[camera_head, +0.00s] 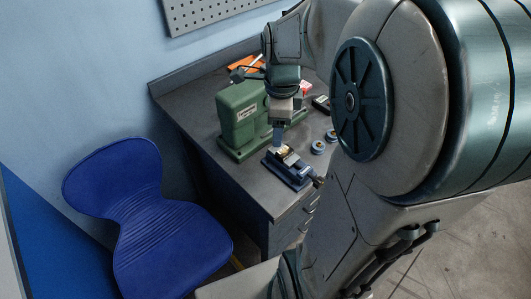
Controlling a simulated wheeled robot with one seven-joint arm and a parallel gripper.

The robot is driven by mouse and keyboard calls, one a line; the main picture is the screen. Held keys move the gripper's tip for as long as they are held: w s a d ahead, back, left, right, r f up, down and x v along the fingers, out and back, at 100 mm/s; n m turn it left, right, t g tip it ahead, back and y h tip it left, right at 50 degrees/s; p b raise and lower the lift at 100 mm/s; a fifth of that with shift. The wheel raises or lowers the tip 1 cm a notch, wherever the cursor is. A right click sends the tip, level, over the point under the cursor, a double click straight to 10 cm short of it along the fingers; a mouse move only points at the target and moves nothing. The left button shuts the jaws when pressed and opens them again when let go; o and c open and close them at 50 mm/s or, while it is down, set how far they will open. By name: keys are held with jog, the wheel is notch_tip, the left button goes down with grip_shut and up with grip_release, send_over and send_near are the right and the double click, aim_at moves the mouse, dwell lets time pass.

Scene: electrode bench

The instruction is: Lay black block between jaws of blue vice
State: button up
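The small blue vice (296,174) sits on the dark grey bench near its front edge, with its handle end toward the lower right. My gripper (280,143) points down just above the vice's far left end. Its fingers are too small to tell whether they are open or shut. A small yellowish patch shows at the vice's jaws, close under the fingers. I cannot make out the black block for certain. A dark, flat object (321,104) lies further back on the bench, beside my arm, but I cannot tell what it is.
A green machine (240,122) stands left of the vice. Two blue-rimmed rolls (318,147) lie right of it. Orange and red-white items (305,88) lie behind. A blue chair (165,235) stands before the bench (262,193). My arm hides the bench's right side.

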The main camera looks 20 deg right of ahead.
jog(key=s+a+n+t, duration=0.1)
jog(key=s+a+n, duration=0.3)
jog(key=n, duration=0.7)
jog(key=s+a+r+n+t, duration=0.1)
jog(key=s+a+n, duration=0.2)
jog(key=n, duration=0.9)
jog(key=s, duration=0.2)
jog(key=shift+s+a+r, duration=0.15)
jog(key=shift+s+a, duration=0.2)
